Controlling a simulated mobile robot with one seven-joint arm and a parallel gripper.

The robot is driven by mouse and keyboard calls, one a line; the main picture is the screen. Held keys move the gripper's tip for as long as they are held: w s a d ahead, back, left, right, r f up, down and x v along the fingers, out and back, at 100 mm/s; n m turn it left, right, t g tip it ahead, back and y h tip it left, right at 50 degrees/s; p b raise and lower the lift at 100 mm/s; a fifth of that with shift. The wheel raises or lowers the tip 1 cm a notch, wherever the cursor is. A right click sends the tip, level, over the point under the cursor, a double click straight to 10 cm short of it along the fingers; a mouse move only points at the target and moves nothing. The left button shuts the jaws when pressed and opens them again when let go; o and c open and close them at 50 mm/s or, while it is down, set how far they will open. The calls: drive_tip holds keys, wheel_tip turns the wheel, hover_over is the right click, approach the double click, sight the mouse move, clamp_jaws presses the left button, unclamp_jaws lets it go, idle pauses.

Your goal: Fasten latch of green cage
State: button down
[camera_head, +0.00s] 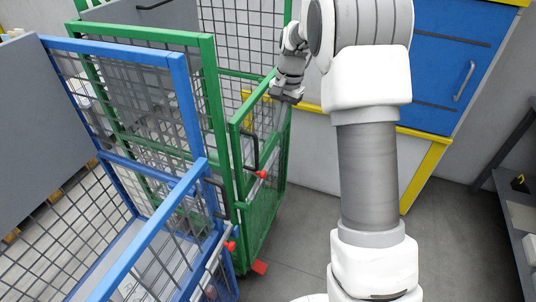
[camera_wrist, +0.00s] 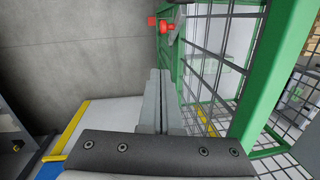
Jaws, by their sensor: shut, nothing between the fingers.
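The green cage (camera_head: 211,95) stands left of centre in the head view, with a mesh front gate (camera_head: 237,160). The latch's red knob (camera_head: 262,174) is on the gate side, beside a dark bent handle. In the wrist view, the red knob (camera_wrist: 168,27) shows at the top, and the green frame (camera_wrist: 268,75) fills the right side. My gripper (camera_head: 284,103) is above the gate's far upper corner, above and beyond the knob. In the wrist view its fingers (camera_wrist: 158,75) are together and empty, with the knob beyond their tips. Whether the latch is engaged cannot be told.
A blue cage (camera_head: 189,95) with its own red knob (camera_head: 230,246) stands close on the near left. A blue cabinet with yellow edging (camera_head: 450,70) is behind my arm. A dark shelf (camera_head: 515,190) is at the right. Grey floor between is clear.

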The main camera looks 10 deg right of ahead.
drive_tip(key=shift+w+f, duration=0.35)
drive_tip(key=shift+f, duration=0.05)
approach(260, 174)
drive_tip(key=w+d+f, duration=0.4)
drive_tip(key=shift+s+a+f+b, duration=0.3)
drive_tip(key=shift+s+a+f, duration=0.9)
drive_tip(key=shift+a, duration=0.1)
